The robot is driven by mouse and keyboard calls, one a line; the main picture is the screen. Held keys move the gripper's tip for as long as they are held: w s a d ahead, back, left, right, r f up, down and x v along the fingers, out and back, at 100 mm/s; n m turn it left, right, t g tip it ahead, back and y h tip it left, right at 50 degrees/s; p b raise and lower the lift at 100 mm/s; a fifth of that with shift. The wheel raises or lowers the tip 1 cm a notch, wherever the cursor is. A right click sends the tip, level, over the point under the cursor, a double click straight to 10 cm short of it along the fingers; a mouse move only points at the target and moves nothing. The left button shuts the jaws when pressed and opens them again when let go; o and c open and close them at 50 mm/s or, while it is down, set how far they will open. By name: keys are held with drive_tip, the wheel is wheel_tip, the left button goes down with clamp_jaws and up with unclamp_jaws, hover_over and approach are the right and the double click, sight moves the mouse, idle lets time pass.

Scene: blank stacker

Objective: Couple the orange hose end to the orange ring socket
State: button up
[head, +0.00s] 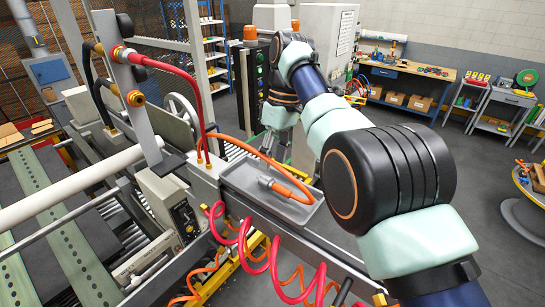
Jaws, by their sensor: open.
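The orange hose (290,177) arches over the grey tray (232,178). Its metal hose end (268,183) lies in the tray, pointing left. The orange ring socket (135,98) is on the side of the upright grey post (139,118) at the left, and nothing is plugged into it. My gripper (267,153) is open and points down above the back of the tray. It is above and apart from the hose end, with nothing seen between its fingers.
A red hose (192,84) runs from a red ring socket (119,52) higher on the post down to the machine. Coiled pink hose (262,258) hangs in front of the tray. A white roller (75,187) and conveyor lie left. Workbenches (408,87) stand far behind.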

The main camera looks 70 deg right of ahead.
drive_tip(key=shift+b+x, duration=0.75)
drive_tip(key=shift+x, duration=0.2)
drive_tip(key=b+x, duration=0.3)
drive_tip(key=b, duration=0.1)
drive_tip(key=shift+f, duration=0.4)
drive_tip(key=shift+a, duration=0.1)
clamp_jaws()
drive_tip(key=shift+r, duration=0.1)
wheel_tip(320, 180, up, 7)
drive_tip(key=p, duration=0.6)
drive_tip(key=shift+p, duration=0.4)
